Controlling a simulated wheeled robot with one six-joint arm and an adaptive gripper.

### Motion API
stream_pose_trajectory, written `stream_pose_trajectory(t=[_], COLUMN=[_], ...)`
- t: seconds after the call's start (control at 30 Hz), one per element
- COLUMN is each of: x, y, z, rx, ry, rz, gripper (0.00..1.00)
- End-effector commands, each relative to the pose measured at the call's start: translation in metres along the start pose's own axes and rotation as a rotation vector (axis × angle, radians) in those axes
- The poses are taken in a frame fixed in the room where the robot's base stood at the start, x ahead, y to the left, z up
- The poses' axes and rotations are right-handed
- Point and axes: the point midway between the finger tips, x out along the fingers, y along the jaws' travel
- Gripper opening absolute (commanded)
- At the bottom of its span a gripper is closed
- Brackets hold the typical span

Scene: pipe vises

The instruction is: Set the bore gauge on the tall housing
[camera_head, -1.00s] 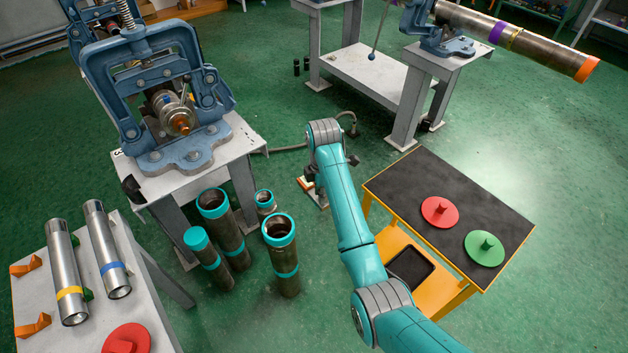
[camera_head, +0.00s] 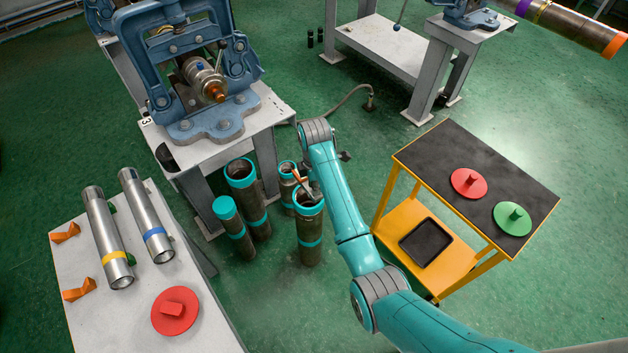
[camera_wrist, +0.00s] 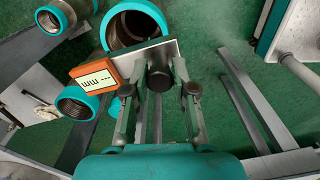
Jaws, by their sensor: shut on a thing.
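My gripper (camera_wrist: 160,92) is shut on the bore gauge (camera_wrist: 92,78), which has an orange body, a white "mm" display, a flat grey plate and a dark round stem. In the head view the gauge (camera_head: 299,178) is a small orange and pale shape at the rim of the front right housing (camera_head: 310,252); contact is unclear. Several brown housings with teal bands stand on the floor, among them a back left one (camera_head: 256,218) and a smaller one (camera_head: 287,170). In the wrist view an open housing (camera_wrist: 151,10) lies just beyond the gauge. Which is tallest is hard to tell.
A teal-topped housing (camera_head: 227,208) stands front left. A vise bench (camera_head: 268,108) is behind, a grey table (camera_head: 90,320) with tubes and a red disc is left, and a yellow cart (camera_head: 450,275) with red and green lids is right.

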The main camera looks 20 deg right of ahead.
Motion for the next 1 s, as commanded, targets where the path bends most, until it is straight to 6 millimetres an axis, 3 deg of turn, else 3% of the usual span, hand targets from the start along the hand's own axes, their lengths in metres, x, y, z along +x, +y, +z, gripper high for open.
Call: stream_pose_trajectory(t=[0.5,1.0], x=[0.042,0.049], y=[0.001,0.001], z=[0.0,0.0], rx=[0.0,0.0], ry=[0.0,0.0], rz=[0.001,0.002], gripper=[0.0,0.0])
